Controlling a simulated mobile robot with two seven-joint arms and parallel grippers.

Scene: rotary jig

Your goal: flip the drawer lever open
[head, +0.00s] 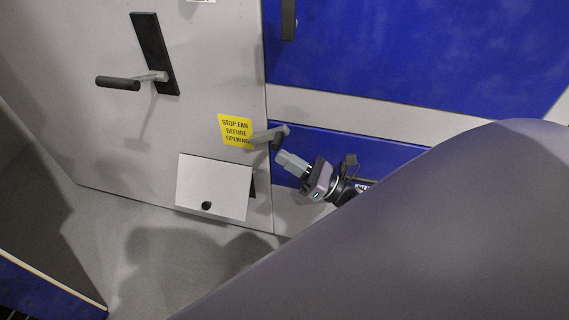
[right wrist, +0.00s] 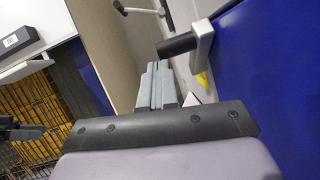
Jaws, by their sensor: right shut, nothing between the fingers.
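The drawer lever, a light grey bar with a dark grip (head: 278,138), sits by the left edge of the blue drawer front (head: 340,150). In the right wrist view its black grip (right wrist: 177,46) points left from a grey arm beside a blue panel. My right gripper (head: 283,158) is shut and empty, its fingertips just below the lever's grip in the head view. In the right wrist view the closed fingers (right wrist: 158,75) are close to the grip; whether they touch it I cannot tell.
A larger black-handled lever (head: 118,83) stands out from the grey door at left. A yellow warning sign (head: 236,130) and a white flap (head: 213,187) are left of my gripper. A large grey shape covers the lower right. Grey floor lies below the door.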

